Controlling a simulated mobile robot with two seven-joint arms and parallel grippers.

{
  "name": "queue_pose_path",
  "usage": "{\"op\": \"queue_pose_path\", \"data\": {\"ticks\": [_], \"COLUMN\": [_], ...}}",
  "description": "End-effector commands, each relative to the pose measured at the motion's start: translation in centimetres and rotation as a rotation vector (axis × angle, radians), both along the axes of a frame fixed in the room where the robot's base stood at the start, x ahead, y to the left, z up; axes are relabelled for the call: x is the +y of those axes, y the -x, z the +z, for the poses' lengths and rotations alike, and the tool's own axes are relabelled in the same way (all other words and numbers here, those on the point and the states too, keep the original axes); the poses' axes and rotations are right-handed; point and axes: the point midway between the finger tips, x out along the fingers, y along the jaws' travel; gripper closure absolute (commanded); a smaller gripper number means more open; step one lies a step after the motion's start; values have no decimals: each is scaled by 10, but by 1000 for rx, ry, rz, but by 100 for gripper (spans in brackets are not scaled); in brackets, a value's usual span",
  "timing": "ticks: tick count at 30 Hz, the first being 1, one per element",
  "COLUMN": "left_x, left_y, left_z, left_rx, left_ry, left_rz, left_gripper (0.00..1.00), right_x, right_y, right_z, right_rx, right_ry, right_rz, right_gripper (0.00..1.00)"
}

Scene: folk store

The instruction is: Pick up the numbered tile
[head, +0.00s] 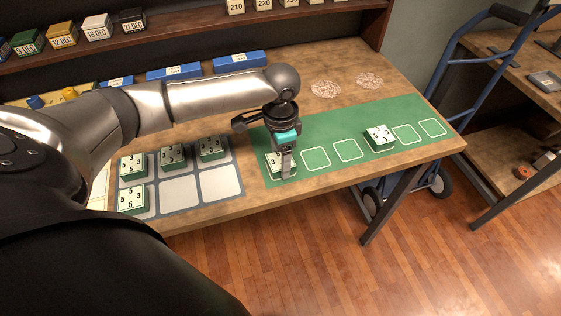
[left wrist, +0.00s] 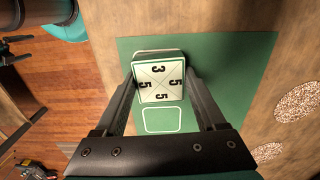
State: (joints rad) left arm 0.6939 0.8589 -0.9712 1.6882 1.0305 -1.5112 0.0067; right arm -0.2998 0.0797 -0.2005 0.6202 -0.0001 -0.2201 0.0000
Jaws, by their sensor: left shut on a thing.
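My left gripper (head: 286,174) is over the left end of the green mat (head: 325,130). It is shut on a numbered tile (head: 273,160), white on top with a green body, partly hidden by the fingers. In the left wrist view the tile (left wrist: 159,82) sits between the two fingers and shows a 3 and several 5s around a cross. It is at the mat's leftmost place; I cannot tell whether it touches the mat. Another numbered tile (head: 379,137) stands farther right on the mat. My right gripper is not in view.
A grey tray (head: 180,192) left of the mat holds several numbered tiles and has empty places. Several outlined places on the mat are bare. Blue boxes (head: 234,61) stand behind my arm. A blue hand truck (head: 447,75) stands past the table's right end.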

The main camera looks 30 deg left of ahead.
Motion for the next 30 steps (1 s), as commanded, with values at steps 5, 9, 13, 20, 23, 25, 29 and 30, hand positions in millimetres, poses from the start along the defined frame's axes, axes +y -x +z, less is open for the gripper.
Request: {"op": "queue_pose_path", "data": {"ticks": [5, 9, 13, 20, 23, 25, 29, 30], "left_x": [0, 0, 0, 0, 0, 0, 0, 0], "left_y": [0, 0, 0, -1, -1, -1, -2, -2], "left_z": [0, 0, 0, 2, 8, 17, 46, 58], "left_rx": [-1, -1, -1, -2, -3, -4, -6, -6], "left_ry": [1, 1, 1, 0, 1, 1, 1, 0], "left_rz": [0, 0, 0, 0, 0, 0, -1, -1], "left_gripper": [63, 79, 93, 94, 94, 94, 94, 94], "right_x": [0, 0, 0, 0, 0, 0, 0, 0], "right_y": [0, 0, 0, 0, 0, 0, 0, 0], "right_z": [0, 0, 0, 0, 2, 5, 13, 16], "right_rx": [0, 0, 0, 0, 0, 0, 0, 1], "right_ry": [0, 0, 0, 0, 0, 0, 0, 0], "right_rz": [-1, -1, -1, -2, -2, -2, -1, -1], "right_gripper": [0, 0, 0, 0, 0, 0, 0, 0]}}
